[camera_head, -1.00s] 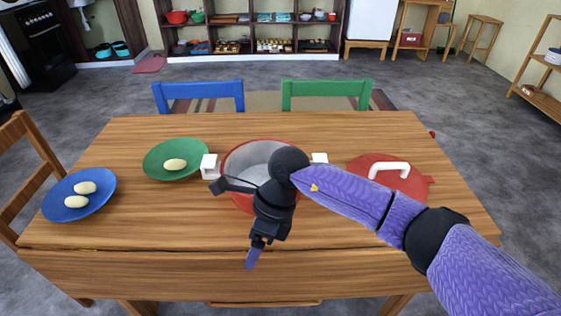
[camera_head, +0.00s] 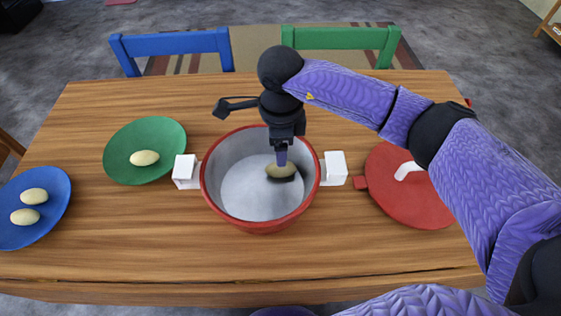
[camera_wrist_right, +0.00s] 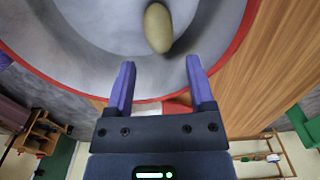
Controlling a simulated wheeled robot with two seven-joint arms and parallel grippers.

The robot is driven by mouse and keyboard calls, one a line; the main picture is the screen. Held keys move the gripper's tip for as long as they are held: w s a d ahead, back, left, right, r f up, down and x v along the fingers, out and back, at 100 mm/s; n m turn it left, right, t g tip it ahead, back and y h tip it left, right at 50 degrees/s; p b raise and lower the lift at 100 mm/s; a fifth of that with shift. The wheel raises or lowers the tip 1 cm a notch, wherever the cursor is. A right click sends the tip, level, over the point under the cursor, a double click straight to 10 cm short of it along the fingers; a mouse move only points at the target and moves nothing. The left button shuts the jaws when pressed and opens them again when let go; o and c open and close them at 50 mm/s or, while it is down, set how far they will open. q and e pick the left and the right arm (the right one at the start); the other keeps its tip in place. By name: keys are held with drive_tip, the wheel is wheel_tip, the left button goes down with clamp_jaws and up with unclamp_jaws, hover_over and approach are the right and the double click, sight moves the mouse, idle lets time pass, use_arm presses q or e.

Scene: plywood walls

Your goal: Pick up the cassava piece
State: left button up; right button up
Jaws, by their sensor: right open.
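A pale yellow cassava piece (camera_head: 280,172) lies inside the red-rimmed pot (camera_head: 262,226), right of the pot's middle. In the right wrist view the cassava piece (camera_wrist_right: 158,27) lies beyond the fingertips, roughly in line with the gap between them. My right gripper (camera_head: 281,160) points down into the pot above the piece. In the right wrist view its two purple fingers (camera_wrist_right: 161,64) are apart with nothing between them. The gripper's tip slightly overlaps the piece in the head view; contact cannot be told. My left gripper is not in view.
A green plate (camera_head: 120,165) holds one pale piece and a blue plate (camera_head: 50,222) holds two. A red lid (camera_head: 410,208) with a white handle lies right of the pot. White handles flank the pot. The wooden table (camera_head: 150,230) is clear in front.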

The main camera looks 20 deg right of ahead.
sight(281, 169)
wheel_tip(281, 169, down, 6)
drive_tip(key=shift+s+f+b, duration=0.1)
drive_tip(key=shift+f+b, duration=0.15)
drive_tip(key=shift+b, duration=0.85)
drive_tip(key=shift+r, duration=0.1)
drive_tip(key=shift+c, duration=0.7)
drive_tip(key=c, duration=0.7)
clamp_jaws()
